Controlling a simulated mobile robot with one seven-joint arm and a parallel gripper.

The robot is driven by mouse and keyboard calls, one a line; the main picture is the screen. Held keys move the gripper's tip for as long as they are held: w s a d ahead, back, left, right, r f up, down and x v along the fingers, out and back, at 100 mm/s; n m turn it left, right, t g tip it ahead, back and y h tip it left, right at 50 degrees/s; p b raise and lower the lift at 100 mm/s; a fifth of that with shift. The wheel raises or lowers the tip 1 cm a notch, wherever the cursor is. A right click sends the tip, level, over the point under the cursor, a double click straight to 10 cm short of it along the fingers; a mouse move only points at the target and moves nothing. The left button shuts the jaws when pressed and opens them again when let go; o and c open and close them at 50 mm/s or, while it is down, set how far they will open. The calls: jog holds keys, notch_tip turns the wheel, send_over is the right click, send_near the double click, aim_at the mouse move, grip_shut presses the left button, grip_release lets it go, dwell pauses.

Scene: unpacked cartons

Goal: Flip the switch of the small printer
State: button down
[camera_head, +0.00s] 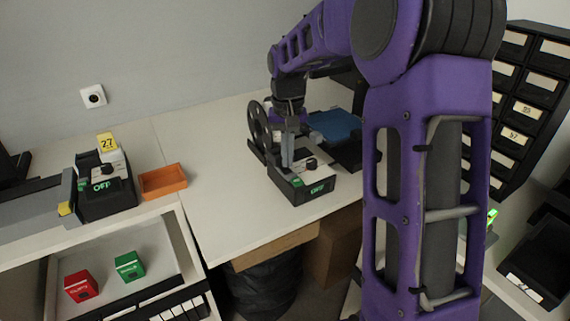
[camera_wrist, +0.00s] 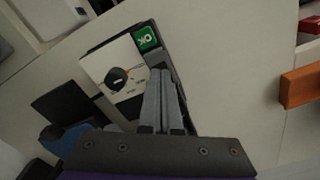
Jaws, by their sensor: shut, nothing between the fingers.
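The small printer (camera_head: 300,178), a black device with a white top panel, a dark round knob and a reel at its back, stands on the middle table. A green label (camera_head: 319,187) with hard-to-read text is on its front. In the wrist view its white panel (camera_wrist: 112,65) carries the knob (camera_wrist: 117,76), and the green label (camera_wrist: 147,38) is at its far end. My gripper (camera_head: 288,160) is shut and empty, pointing down at the printer's left side. In the wrist view the fingertips (camera_wrist: 161,72) lie over the dark strip beside the panel. I cannot tell whether they touch it. The switch is not clearly visible.
A similar black device (camera_head: 105,200) with a green OFF label and yellow 27 tag stands at left, beside an orange tray (camera_head: 162,181). Red (camera_head: 81,286) and green (camera_head: 129,265) boxes lie below. A drawer rack (camera_head: 525,95) stands right.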

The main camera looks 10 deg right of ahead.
aim_at(287, 171)
notch_tip(287, 171, up, 5)
jog(key=p, duration=0.4)
jog(key=shift+r, duration=0.2)
